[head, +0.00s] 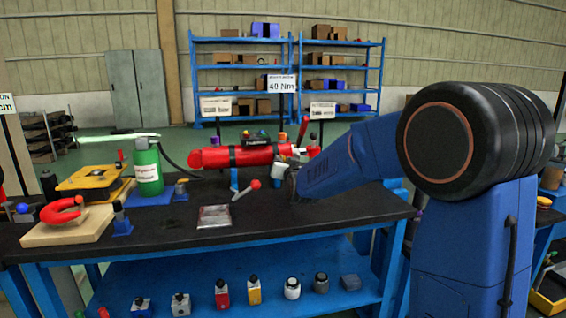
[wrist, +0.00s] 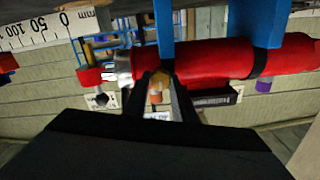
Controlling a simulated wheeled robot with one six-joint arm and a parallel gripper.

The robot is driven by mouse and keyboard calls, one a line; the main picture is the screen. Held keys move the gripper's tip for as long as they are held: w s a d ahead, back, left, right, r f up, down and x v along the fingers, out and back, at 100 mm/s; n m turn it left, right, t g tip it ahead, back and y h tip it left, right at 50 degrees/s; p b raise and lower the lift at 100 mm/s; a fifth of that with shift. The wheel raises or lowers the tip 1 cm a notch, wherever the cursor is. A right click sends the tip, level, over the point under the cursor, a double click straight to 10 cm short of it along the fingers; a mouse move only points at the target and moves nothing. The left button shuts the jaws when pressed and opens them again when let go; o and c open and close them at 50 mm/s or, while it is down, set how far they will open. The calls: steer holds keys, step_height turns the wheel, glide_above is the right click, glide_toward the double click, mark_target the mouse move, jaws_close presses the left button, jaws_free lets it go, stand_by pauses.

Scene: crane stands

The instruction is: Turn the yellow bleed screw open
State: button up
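A red cylinder (head: 238,156) lies level in blue supports above the dark bench top; it crosses the wrist view (wrist: 215,63). A small yellow-tan head (wrist: 160,79), which looks like the bleed screw, shows against the cylinder's side near its silver end. My gripper (wrist: 160,84) is at this head, one dark finger on each side. The fingertips are at or very near its edges; whether they touch it is unclear. In the head view, my arm reaches the cylinder's right end and the screw cannot be made out.
A red-knobbed lever (head: 249,189) and a flat silver packet (head: 214,216) are in front of the cylinder. The front bench top is mostly clear.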

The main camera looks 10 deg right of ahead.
steer(key=shift+n, duration=0.3)
steer(key=shift+a+f+n, duration=0.1)
steer(key=shift+n, duration=5.15)
steer(key=shift+a+f+n, duration=0.1)
steer(key=shift+n, duration=5.15)
steer(key=o, duration=1)
steer(key=shift+o, duration=0.2)
steer(key=shift+f, duration=0.1)
